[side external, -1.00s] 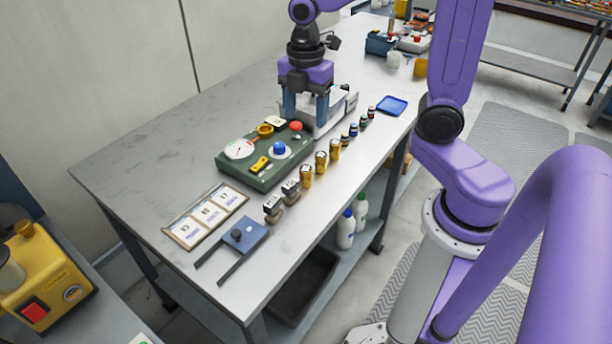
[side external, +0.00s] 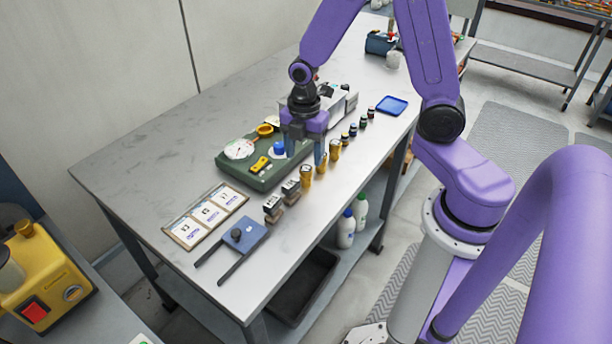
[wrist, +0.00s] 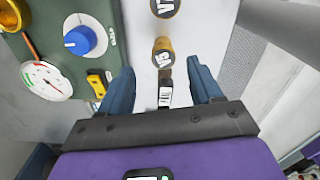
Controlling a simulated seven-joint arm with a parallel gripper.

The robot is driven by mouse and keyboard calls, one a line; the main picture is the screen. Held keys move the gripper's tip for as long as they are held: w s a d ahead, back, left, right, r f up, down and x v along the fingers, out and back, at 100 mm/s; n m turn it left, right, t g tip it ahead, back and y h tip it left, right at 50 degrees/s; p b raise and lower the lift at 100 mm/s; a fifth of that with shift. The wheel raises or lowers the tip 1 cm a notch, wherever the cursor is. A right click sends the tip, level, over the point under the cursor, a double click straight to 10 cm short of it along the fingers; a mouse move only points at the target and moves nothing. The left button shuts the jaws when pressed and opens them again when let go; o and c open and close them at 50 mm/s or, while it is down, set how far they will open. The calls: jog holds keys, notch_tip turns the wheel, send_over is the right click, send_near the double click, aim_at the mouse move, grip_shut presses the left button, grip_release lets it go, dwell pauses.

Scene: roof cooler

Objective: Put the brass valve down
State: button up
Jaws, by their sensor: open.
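Several small items stand in a row on the table, among them brass cylinders with labelled tops, which look like the brass valves. In the side view, one brass valve (side external: 306,176) is nearest the front, a second (side external: 320,166) is beside my right finger, and a third (side external: 334,150) is farther back. My gripper (side external: 305,155) is open above the right edge of the green panel and the row. In the wrist view, a brass valve (wrist: 163,50) stands upright just beyond the open fingertips (wrist: 160,78), with nothing gripped. Another (wrist: 165,8) is cut off at the top.
The green panel (side external: 235,167) with gauge and blue knob lies left of the row. Brown-and-dark blocks (side external: 272,210), label cards (side external: 207,211) and a blue forked plate (side external: 250,232) lie nearer the front. A blue tray (side external: 392,105) sits behind. The table's left side is clear.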

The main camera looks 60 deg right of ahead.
aim_at(306, 168)
jog(key=shift+s+f, duration=0.2)
jog(key=shift+f, duration=2.65)
grip_shut()
